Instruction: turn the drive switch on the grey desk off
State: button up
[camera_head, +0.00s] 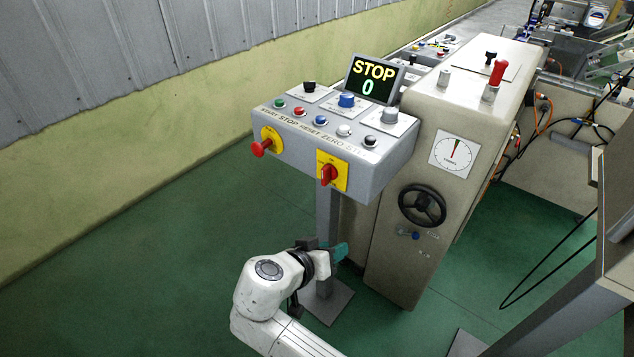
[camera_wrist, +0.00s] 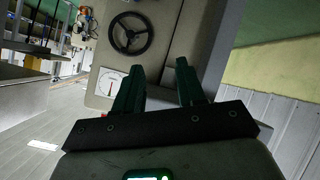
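The grey desk (camera_head: 378,175) stands on a post, its sloped panel carrying several buttons and knobs. A red rotary switch (camera_head: 328,175) on a yellow plate sits on its front face, its handle about upright; the plate's lettering is too small to read, so I cannot tell whether this is the drive switch. A red mushroom button (camera_head: 262,148) on another yellow plate is to its left. The display (camera_head: 373,80) reads STOP 0. My gripper (camera_head: 342,252) is low, below the desk near its post. In the wrist view my gripper (camera_wrist: 156,72) is open and empty.
A beige machine (camera_head: 400,250) stands right of the desk, with a dial (camera_head: 453,150) and a black handwheel (camera_head: 422,205); the handwheel (camera_wrist: 131,33) also shows in the wrist view. A wall is at left. The green floor (camera_head: 160,270) there is clear.

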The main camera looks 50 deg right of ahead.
aim_at(322, 176)
jog(key=w+a+r+m+h, duration=0.4)
jog(key=w+r+m+h, duration=0.15)
jog(key=w+r, duration=0.4)
jog(key=shift+h, duration=0.25)
jog(key=d, duration=0.3)
jog(key=d+p, duration=0.1)
jog(key=d, duration=0.3)
jog(key=d+r+p, duration=0.1)
jog(key=d, duration=0.2)
jog(key=shift+s+d, duration=0.25)
jog(key=shift+s, duration=0.1)
jog(key=shift+c, duration=0.4)
grip_shut()
